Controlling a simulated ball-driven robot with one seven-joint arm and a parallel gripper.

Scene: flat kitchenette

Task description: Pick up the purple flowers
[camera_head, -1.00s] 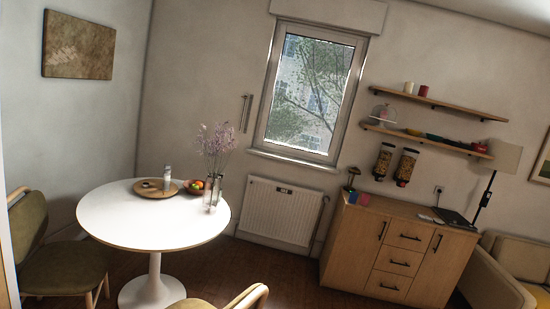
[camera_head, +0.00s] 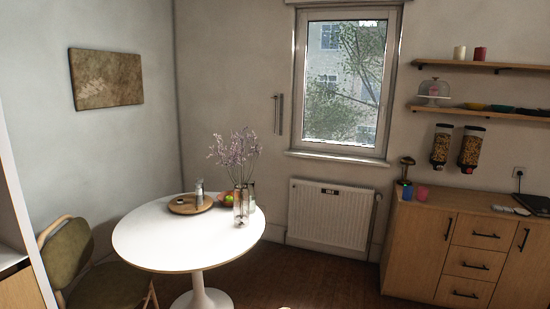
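The purple flowers (camera_head: 236,152) stand upright in a clear glass vase (camera_head: 242,206) near the right back edge of the round white table (camera_head: 160,246). A second glass piece seems to stand close beside the vase. A bowl with fruit (camera_head: 228,198) is just behind and left of the vase, partly hidden by it. A round wooden tray (camera_head: 180,207) with a bottle (camera_head: 199,191) on it stands left of the flowers. The flowers are some way off across the room.
A green chair (camera_head: 72,262) stands left of the table. A radiator (camera_head: 328,215) is on the wall behind, below the window (camera_head: 341,85). A wooden cabinet (camera_head: 425,245) stands at the right. Brown floor (camera_head: 330,281) is clear between table and cabinet.

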